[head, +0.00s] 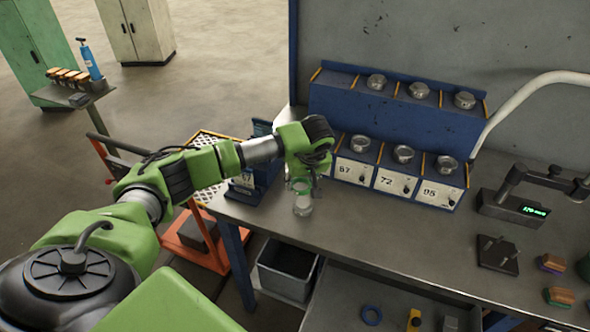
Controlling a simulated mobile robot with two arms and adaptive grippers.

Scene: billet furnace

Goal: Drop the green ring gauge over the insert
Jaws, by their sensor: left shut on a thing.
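My left gripper (309,177) reaches in from the left and points down over the workbench's left part. It is shut on the green ring gauge (299,185), which shows only as a small pale green band beneath the gripper. A silvery, cylindrical insert (303,206) stands upright on the bench directly below. The ring appears at or just above the insert's top; I cannot tell whether they touch. The gripper's fingers are small and partly hidden by its dark body. My right gripper is out of view.
A blue rack (396,114) with numbered compartments and several metal pieces stands close behind and right of the gripper. A gauge stand with a green display (533,211) is at right. The bench middle (400,228) is clear. A grey bin (287,270) sits below the bench's left edge.

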